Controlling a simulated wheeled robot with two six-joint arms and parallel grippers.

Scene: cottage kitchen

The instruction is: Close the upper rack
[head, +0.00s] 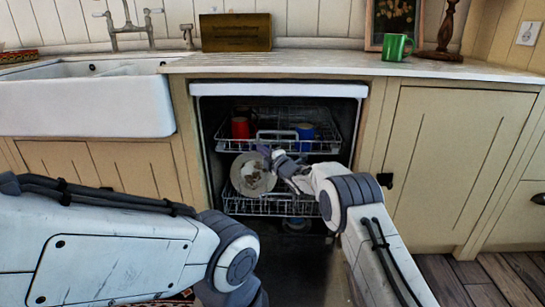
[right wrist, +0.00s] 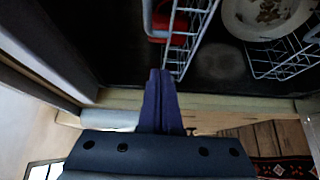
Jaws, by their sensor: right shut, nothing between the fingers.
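The upper rack (head: 297,146) is a white wire rack with a raised front handle, in the open dishwasher. It holds a red cup (head: 240,127) and a blue cup (head: 304,131). My right gripper (head: 268,154) is at the rack's front, just below the handle, with its fingers shut and empty. In the right wrist view the closed fingertips (right wrist: 160,75) are beside the rack's wire edge (right wrist: 176,50); I cannot tell whether they touch. The red cup shows there too (right wrist: 168,22). My left arm crosses the lower left of the head view, but its gripper is out of view.
The dishwasher door is down, partly hidden by my arms. A white sink (head: 85,105) is left, and a cabinet (head: 450,150) is right. A green mug (head: 397,47) stands on the counter.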

